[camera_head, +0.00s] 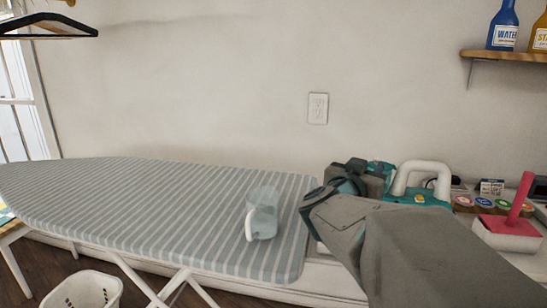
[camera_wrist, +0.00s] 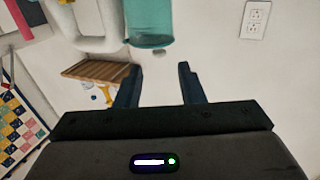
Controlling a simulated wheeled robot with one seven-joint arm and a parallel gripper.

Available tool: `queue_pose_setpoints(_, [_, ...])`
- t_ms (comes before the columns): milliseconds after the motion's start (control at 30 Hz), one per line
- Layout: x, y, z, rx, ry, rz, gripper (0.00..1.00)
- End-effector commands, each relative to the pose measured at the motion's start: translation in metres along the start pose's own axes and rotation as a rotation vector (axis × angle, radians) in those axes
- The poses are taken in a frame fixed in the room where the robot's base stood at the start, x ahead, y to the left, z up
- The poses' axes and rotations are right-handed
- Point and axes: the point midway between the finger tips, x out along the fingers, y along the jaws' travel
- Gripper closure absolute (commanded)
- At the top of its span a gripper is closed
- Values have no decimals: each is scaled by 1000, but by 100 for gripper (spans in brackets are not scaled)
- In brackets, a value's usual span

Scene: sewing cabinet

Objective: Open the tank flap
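In the wrist view, a teal, partly see-through part (camera_wrist: 149,22), which looks like the tank, is at the top beyond my fingers. A white handle-like part (camera_wrist: 98,32) is at its left. I cannot make out the flap. My gripper (camera_wrist: 160,72) is open and empty, its two dark fingers apart, just short of the teal part. In the head view my arm hides the fingers.
A clear jug (camera_head: 263,212) stands on the striped ironing board (camera_head: 150,195). A pink-and-white object (camera_head: 508,232) and several round coloured lids (camera_head: 484,202) are at the right. A wall shelf (camera_head: 510,55) holds bottles. A white basket (camera_head: 85,290) is on the floor.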

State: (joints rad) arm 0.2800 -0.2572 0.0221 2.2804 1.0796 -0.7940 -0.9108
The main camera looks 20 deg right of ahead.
Motion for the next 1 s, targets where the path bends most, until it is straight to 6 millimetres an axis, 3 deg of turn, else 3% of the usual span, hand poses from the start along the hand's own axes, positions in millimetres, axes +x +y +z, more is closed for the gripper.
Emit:
queue_pose_setpoints(100, [27,1,3,-1,0,4,65])
queue_pose_setpoints(300, [59,2,2,-1,0,4,65])
queue_pose_setpoints(500, [73,2,0,0,0,3,65])
queue_pose_setpoints(767, [75,2,0,0,1,3,65])
queue_pose_setpoints(800, [75,2,0,0,0,3,67])
queue_pose_setpoints(900, [75,2,0,0,0,3,95])
queue_pose_setpoints(933, [75,2,0,0,1,3,100])
queue_pose_setpoints(1000, [74,2,0,0,1,3,100])
